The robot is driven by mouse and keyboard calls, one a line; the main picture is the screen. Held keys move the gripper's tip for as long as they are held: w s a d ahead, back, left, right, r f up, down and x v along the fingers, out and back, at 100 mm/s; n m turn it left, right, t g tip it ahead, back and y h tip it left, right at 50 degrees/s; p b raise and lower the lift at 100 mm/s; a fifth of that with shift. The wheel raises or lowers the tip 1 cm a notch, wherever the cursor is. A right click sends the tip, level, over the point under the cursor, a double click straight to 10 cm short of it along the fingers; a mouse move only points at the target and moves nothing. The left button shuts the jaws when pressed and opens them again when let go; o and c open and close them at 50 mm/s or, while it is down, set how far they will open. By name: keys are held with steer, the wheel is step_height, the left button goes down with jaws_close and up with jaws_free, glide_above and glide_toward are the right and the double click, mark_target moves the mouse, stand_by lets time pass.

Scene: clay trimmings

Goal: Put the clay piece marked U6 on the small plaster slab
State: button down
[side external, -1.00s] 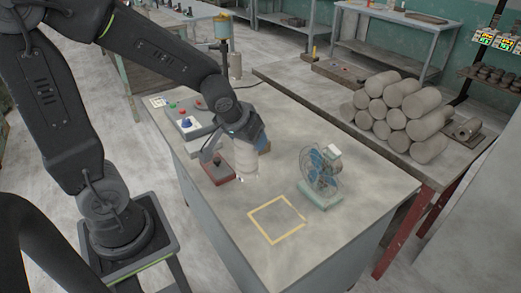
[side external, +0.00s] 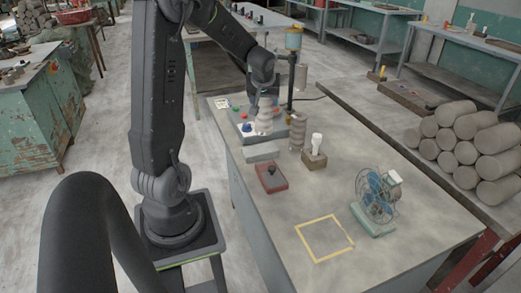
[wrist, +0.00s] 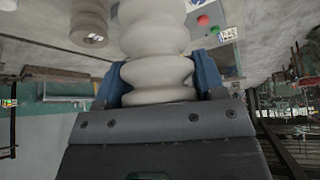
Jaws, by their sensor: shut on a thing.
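My gripper (side external: 263,106) is at the back left of the table in the side view. It is shut on a pale grey ridged clay piece (side external: 264,121), held upright in front of the button box. In the wrist view the piece (wrist: 155,72) stands between my blue fingers, with its top cut off by the frame. No U6 mark can be read on it. A second ridged piece (side external: 297,133) stands just to its right. A low pale grey slab (side external: 262,152), probably the small plaster slab, lies in front of and below the held piece.
A grey button box (side external: 245,133) is behind the held piece. A red box (side external: 271,178), a brown block with a white piece (side external: 315,159) on it, and a blue fan (side external: 376,195) stand on the table. The yellow taped square (side external: 324,239) is empty, with clear tabletop around it.

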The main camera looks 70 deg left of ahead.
mark_target(260, 118)
steer(key=f, duration=0.1)
steer(key=a+f, duration=0.1)
steer(key=f, duration=0.1)
steer(key=shift+s+a+f, duration=0.1)
steer(key=shift+s+a, duration=0.2)
steer(key=shift+a, duration=0.05)
steer(key=shift+f, duration=2.4)
steer(key=shift+f, duration=0.1)
steer(key=shift+c, duration=1)
jaws_free()
